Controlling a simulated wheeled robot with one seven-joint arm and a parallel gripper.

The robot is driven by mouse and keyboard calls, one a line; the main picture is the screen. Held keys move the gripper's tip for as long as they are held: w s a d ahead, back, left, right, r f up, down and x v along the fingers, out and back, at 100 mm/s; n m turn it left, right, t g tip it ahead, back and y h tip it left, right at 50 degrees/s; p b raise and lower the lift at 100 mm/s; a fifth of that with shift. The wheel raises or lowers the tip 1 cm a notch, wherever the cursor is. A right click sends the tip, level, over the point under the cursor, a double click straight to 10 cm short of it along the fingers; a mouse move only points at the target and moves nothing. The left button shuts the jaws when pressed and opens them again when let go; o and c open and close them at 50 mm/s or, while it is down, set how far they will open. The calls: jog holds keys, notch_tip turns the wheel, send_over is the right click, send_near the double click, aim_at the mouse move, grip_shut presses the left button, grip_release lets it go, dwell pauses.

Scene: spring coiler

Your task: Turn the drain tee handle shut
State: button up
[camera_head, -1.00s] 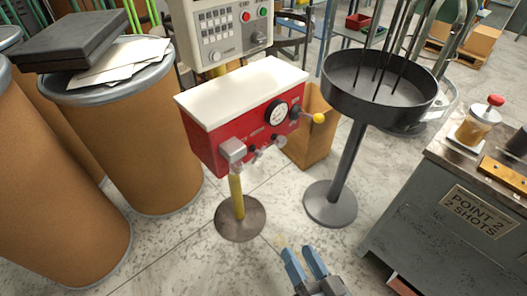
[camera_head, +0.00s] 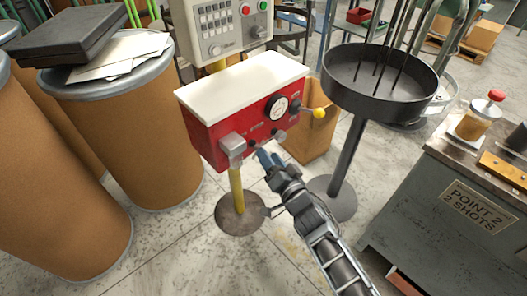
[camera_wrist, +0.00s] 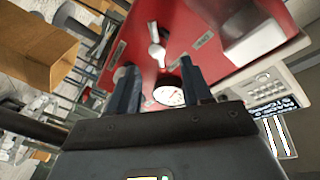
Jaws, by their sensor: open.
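The red panel box (camera_head: 207,148) with a white top stands on a yellow post in the head view. In the wrist view a small silver tee handle (camera_wrist: 157,46) sticks out of its red face. My gripper (camera_head: 268,157) is just in front of the lower part of that face. In the wrist view my gripper (camera_wrist: 158,68) is open and empty, with its two blue fingers apart. The tee handle shows just beyond the fingertips, between their lines. In the head view my fingers and the small fittings crowd together, so the tee handle is hard to make out.
A round gauge (camera_head: 277,107), a yellow-ball lever (camera_head: 318,113) and a grey block (camera_head: 232,144) sit on the box. A black round pan (camera_head: 378,90) on a stand is to the right. Brown drums (camera_head: 130,125) stand left. A cardboard box (camera_head: 313,135) is behind.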

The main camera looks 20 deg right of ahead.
aim_at(256, 147)
jog(key=shift+w+a+b, duration=0.15)
jog(key=shift+w+b, duration=1.25)
jog(key=shift+w, duration=0.8)
grip_shut()
